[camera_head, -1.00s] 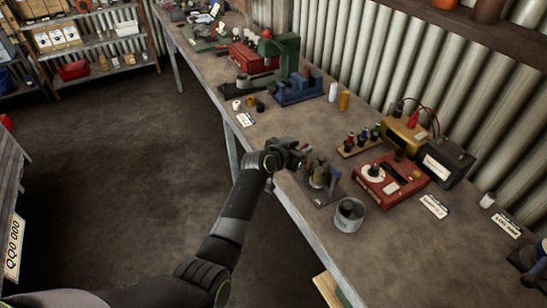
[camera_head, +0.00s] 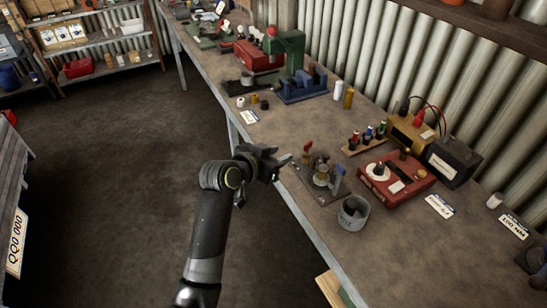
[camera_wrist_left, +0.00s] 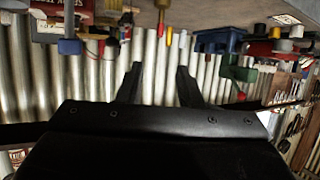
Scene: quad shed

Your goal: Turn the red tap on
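A small fixture with a brass-coloured middle (camera_head: 322,173) stands on a dark plate near the bench's front edge. The red tap (camera_head: 307,148) stands up at its back left, and a blue tap (camera_head: 338,174) is at its right. My left gripper (camera_head: 284,160) is just left of the red tap, apart from it, its fingers pointing towards the fixture. In the left wrist view, which is upside down, the two fingers of my left gripper (camera_wrist_left: 158,82) are spread with nothing between them. My right gripper is not in view.
A grey can (camera_head: 353,214) stands in front of the fixture. A red box with a dial (camera_head: 410,181) is to its right, and a rack of small coloured bottles (camera_head: 365,141) behind it. The bench left of the fixture is mostly clear.

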